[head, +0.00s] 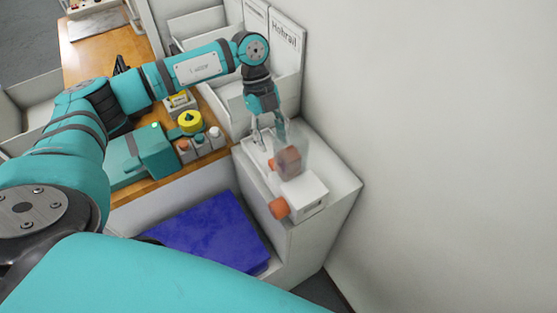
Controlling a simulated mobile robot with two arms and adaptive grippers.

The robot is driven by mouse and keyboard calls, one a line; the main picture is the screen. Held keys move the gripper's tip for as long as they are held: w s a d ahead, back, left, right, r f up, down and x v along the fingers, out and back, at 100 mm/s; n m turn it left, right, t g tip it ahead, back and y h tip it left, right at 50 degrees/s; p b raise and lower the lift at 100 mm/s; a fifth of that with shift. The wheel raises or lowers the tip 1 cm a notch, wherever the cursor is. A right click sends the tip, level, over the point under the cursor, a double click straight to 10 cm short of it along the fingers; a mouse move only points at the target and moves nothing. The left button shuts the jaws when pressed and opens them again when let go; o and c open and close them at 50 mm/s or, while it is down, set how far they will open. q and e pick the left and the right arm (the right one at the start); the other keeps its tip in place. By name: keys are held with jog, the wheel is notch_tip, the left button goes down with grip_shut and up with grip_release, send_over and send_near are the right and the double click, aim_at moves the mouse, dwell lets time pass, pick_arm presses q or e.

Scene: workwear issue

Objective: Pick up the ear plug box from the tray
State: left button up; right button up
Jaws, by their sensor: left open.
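My left gripper (268,138) hangs fingers down over the top of a white cabinet. It is open, and I see nothing between its fingers. A clear container with an orange-brown content (289,163) is just to its right, close to the right finger. Below it is a white box-shaped body (304,193) with an orange knob (279,208). I cannot tell whether any of this is the ear plug box. A pale tray-like surface (248,156) lies under the gripper, with its contents partly hidden by the fingers.
A wooden counter (207,158) to the left holds several small bottles (198,142) and a yellow-topped round item (190,121). White racks (290,70) stand behind the gripper. A blue mat-like slab (208,232) lies lower down. A bare wall closes off the right.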

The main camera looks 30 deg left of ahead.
pick_arm(q)
jog(key=shift+s+d+f+p, duration=0.25)
jog(key=shift+d+f+p, duration=0.05)
jog(key=shift+f+p, duration=0.35)
jog(key=p+x, duration=0.1)
jog(key=x, duration=0.1)
jog(key=shift+f, duration=0.3)
jog(key=shift+s+d+f, duration=0.1)
jog(key=shift+f, duration=0.3)
jog(key=shift+d+f, duration=0.1)
jog(key=shift+f, duration=0.15)
jog(key=c, duration=0.4)
jog(key=shift+c, duration=0.3)
pick_arm(e)
jog(key=r, duration=0.2)
jog(key=shift+s+a+r, duration=0.15)
jog(key=shift+s+r, duration=0.1)
jog(key=shift+r, duration=0.05)
